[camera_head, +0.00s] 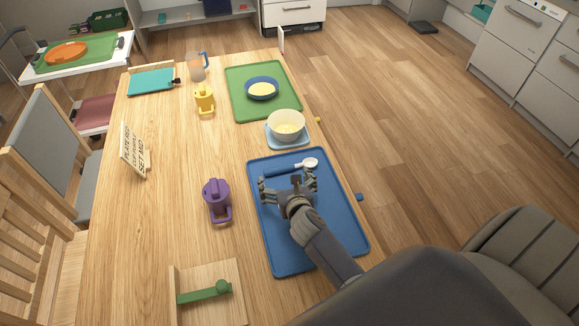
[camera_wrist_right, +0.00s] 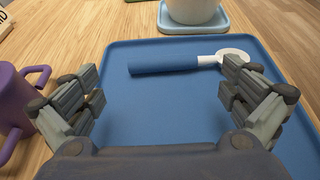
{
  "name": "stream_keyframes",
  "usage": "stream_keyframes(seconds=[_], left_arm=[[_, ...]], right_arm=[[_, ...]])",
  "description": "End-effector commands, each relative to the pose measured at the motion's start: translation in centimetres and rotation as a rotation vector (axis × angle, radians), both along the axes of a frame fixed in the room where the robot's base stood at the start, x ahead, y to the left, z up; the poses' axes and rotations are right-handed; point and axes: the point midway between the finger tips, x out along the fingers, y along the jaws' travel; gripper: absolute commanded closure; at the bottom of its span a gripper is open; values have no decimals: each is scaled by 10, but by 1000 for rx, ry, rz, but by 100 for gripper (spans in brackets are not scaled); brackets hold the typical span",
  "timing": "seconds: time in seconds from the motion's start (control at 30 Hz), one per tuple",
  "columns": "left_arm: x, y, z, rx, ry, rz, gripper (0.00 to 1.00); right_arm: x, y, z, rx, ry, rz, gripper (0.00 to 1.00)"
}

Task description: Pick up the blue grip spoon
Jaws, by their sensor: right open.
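The blue grip spoon (camera_head: 290,167) lies on the blue tray (camera_head: 283,257). It has a thick blue handle at its left and a white bowl at its right. It also shows in the right wrist view (camera_wrist_right: 165,64), lying crosswise beyond my fingers. My right gripper (camera_head: 289,183) is over the tray, open and empty, with its fingers spread on the near side of the spoon. In the right wrist view the right gripper (camera_wrist_right: 160,95) has a wide gap, and its right finger overlaps the spoon's bowl end in the picture. My left gripper is not in view.
A purple lidded cup (camera_head: 216,200) stands left of the tray. A cream bowl (camera_head: 286,125) sits on a light blue mat beyond the spoon. A green mat (camera_head: 243,104) with a blue bowl, a yellow cup (camera_head: 204,100) and a sign (camera_head: 131,152) are farther off. A green crank (camera_head: 205,291) is at the near left.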

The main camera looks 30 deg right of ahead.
Motion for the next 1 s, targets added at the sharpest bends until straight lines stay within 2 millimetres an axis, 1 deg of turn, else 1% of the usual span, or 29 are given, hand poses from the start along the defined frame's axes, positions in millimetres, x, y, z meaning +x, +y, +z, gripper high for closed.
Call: stream_keyframes(seconds=[0.07,0.17,0.27,0.4,0.5,0.6,0.7,0.9,0.93,0.97,1.0], left_arm=[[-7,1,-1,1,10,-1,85],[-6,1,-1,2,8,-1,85],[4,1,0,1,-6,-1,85],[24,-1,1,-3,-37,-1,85],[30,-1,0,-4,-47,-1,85],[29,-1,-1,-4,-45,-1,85],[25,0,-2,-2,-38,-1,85],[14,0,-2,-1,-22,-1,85],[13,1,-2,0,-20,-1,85],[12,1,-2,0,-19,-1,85],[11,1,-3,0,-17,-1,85]], right_arm=[[7,-2,-3,-1,-1,0,0],[11,-4,-4,0,-1,0,0],[17,-6,-7,-1,-1,-1,0],[33,-11,-16,-1,-1,-1,0],[44,-15,-21,-1,-2,-1,0],[52,-17,-25,-2,-1,-1,0],[55,-17,-26,-1,-2,0,0],[55,-18,-26,-1,-1,0,0],[55,-18,-26,-1,-1,0,2],[55,-18,-26,-1,-1,0,9],[55,-18,-26,-1,-1,0,18]])
